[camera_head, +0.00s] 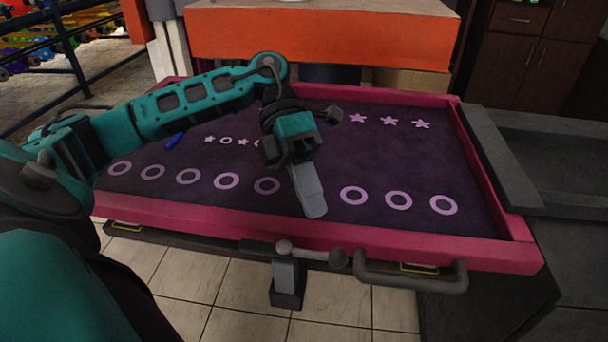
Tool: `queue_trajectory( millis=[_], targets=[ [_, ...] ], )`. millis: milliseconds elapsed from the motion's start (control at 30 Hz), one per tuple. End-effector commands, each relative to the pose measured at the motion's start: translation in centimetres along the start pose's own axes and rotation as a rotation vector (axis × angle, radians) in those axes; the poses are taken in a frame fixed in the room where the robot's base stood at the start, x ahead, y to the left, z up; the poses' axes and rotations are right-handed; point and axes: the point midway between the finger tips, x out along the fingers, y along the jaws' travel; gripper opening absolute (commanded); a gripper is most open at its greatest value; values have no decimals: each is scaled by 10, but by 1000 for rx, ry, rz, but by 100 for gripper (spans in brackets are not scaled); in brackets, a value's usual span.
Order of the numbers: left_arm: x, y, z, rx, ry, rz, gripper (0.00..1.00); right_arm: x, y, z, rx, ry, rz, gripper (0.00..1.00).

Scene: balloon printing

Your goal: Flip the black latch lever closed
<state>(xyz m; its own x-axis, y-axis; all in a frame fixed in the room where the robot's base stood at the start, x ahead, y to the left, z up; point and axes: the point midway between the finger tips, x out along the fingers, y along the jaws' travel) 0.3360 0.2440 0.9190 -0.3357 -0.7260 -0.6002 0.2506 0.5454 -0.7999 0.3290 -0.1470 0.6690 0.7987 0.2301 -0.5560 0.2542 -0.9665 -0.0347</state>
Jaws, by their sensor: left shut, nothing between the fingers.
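The dark latch lever (312,253) is at the front edge of the pink-framed screen table (190,218). It lies roughly level, with a round knob at its right end, above a short grey post that hangs down in front of the frame. My left gripper (313,208) points down over the dark purple bed, behind the lever and apart from it in the picture. Its fingers are together with nothing between them. The exact height of the fingertips above the bed is hard to tell. My right gripper is not in view.
A grey bar handle (415,281) sticks out from the front, right of the lever. The bed carries rows of pink rings and stars. A blue item (175,139) lies at its left. A dark rail (497,165) borders the right side, and an orange block (320,35) stands behind.

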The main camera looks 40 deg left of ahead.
Motion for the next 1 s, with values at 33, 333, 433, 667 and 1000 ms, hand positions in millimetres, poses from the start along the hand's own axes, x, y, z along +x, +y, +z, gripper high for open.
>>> queue_trajectory(
  millis=[33, 333, 433, 667, 1000],
  targets=[
    [11, 1, -1, 1, 4, -2, 0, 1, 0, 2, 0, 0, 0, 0],
    [41, 0, 0, 0, -1, 0, 0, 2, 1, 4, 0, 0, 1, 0],
    [43, 0, 0, 1, -1, 0, 0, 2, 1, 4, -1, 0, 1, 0],
    [43, 0, 0, 1, -1, -1, 0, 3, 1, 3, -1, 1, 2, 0],
    [46, -2, -2, -9, -13, 0, 0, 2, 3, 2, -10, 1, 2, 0]
  ],
)
